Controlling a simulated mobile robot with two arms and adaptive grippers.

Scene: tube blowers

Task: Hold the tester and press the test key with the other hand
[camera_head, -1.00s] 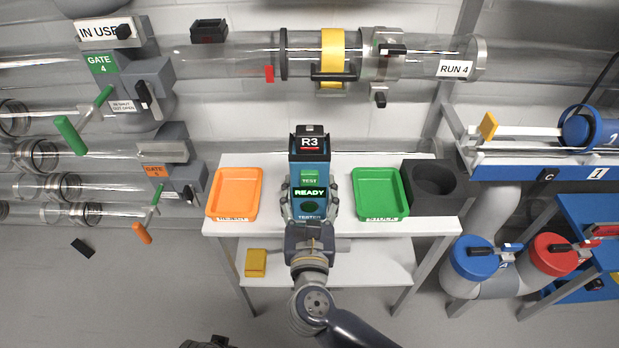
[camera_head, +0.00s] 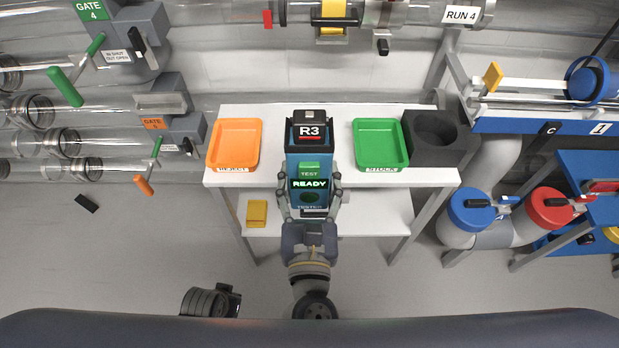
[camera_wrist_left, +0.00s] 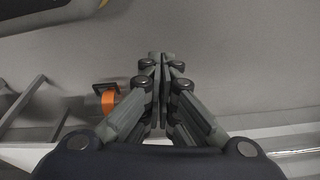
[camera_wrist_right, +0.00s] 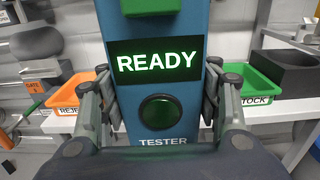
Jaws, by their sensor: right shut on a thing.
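The blue tester (camera_head: 322,168) is upright between the orange and green trays, with a dark block marked R3 (camera_head: 309,130) at its top. It has a green TEST key (camera_head: 309,168), a lit READY display (camera_head: 309,184) and a dark green round lamp (camera_wrist_right: 159,112). My right gripper (camera_head: 309,200) is shut on the tester's lower part, one finger on each side. Whether the tester touches the table cannot be told. My left gripper (camera_wrist_left: 161,60) is shut and empty, its fingertips together; in the head view my left arm's end shows low and left, apart from the tester.
The orange REJECT tray (camera_head: 257,146) and green STOCK tray (camera_head: 381,166) flank the tester on the white table (camera_head: 340,112). A dark holder (camera_head: 462,148) stands at right. A yellow block (camera_head: 257,213) lies on the lower shelf. Gate 4's green handle (camera_head: 66,88) sticks out at left.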

